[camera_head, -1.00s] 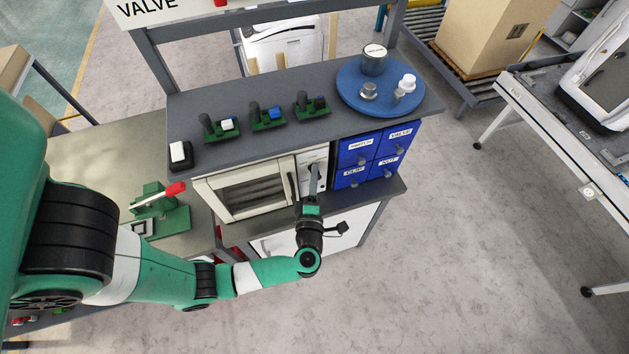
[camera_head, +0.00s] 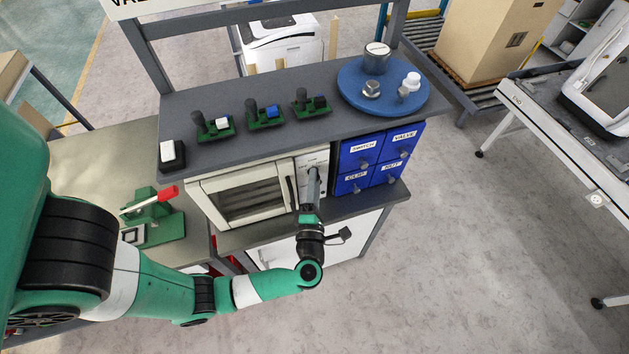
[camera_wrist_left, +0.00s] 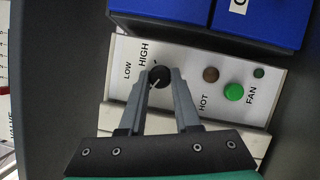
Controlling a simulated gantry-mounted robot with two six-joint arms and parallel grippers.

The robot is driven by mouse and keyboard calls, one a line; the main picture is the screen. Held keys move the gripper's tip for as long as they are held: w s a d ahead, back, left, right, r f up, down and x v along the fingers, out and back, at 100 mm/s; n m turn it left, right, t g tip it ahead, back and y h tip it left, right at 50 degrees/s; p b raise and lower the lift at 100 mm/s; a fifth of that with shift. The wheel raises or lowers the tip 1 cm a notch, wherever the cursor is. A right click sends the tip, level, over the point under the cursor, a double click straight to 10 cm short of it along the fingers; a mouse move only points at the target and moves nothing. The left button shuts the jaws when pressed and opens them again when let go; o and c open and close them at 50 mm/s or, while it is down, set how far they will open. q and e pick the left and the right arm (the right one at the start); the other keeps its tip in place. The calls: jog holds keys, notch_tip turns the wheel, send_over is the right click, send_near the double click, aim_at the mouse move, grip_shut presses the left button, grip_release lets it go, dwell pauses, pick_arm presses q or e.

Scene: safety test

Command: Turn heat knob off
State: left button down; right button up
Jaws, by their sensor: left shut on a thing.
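The heat knob (camera_wrist_left: 159,77) is a small round black knob with a white pointer line, on the white control panel (camera_wrist_left: 215,112) beside the LOW and HIGH labels. My left gripper (camera_wrist_left: 163,75) has its two grey fingers on either side of the knob and is shut on it. In the head view, my left gripper (camera_head: 315,172) reaches the control panel (camera_head: 312,157) at the right of the white oven (camera_head: 243,192); its fingers hide the knob there. My right gripper is not in view.
A green button (camera_wrist_left: 233,92) and a brown light (camera_wrist_left: 211,74) sit on the panel near the knob. Blue drawers (camera_head: 355,185) are right of the panel. Above is a grey shelf (camera_head: 225,98) with circuit boards and a blue turntable (camera_head: 352,97).

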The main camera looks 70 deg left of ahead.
pick_arm(q)
jog(key=c, duration=0.6)
grip_release()
jog(key=shift+d, duration=0.1)
jog(key=v, duration=1.1)
jog(key=shift+d, duration=0.25)
